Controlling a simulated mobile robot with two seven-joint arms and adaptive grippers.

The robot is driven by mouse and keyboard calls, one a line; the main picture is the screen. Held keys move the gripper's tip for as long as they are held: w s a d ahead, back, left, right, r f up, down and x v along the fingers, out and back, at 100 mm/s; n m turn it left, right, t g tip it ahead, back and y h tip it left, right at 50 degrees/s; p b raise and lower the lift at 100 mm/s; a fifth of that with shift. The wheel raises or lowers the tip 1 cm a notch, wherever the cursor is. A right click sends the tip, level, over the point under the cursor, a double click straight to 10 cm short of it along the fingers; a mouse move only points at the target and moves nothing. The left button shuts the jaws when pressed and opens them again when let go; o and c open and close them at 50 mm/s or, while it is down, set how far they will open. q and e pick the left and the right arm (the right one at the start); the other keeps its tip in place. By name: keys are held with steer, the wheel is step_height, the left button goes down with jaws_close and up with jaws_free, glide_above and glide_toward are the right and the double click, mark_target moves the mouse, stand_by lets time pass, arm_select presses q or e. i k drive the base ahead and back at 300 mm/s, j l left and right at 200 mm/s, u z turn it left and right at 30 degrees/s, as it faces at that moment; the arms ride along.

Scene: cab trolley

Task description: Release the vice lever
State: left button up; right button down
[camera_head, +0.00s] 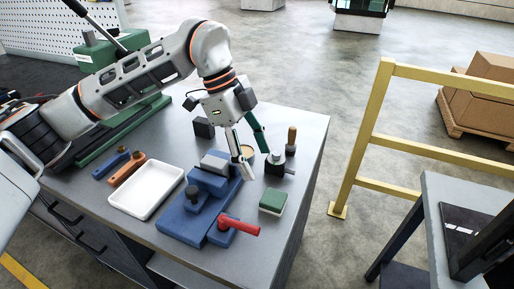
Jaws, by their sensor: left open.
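A blue vice (193,221) sits on the grey workbench (310,150), near its front. A red lever (240,226) sticks out at the vice's near right end and points to the right. A grey block (215,162) is at the vice's far end. My left gripper (257,164) is open and points down beyond the vice's far right side, apart from the red lever. One finger is pale and the other dark green. A round tan-rimmed item behind the fingers is partly hidden. My right gripper is not in view.
A white tray (147,190) lies left of the vice, with orange (127,171) and blue (112,164) tools behind it. A green-and-white block (273,202) and a dark holder with a wooden-handled tool (291,139) stand to the right. A yellow railing (362,140) is beyond the bench's right edge.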

mark_target(224, 223)
steer(key=k, duration=1)
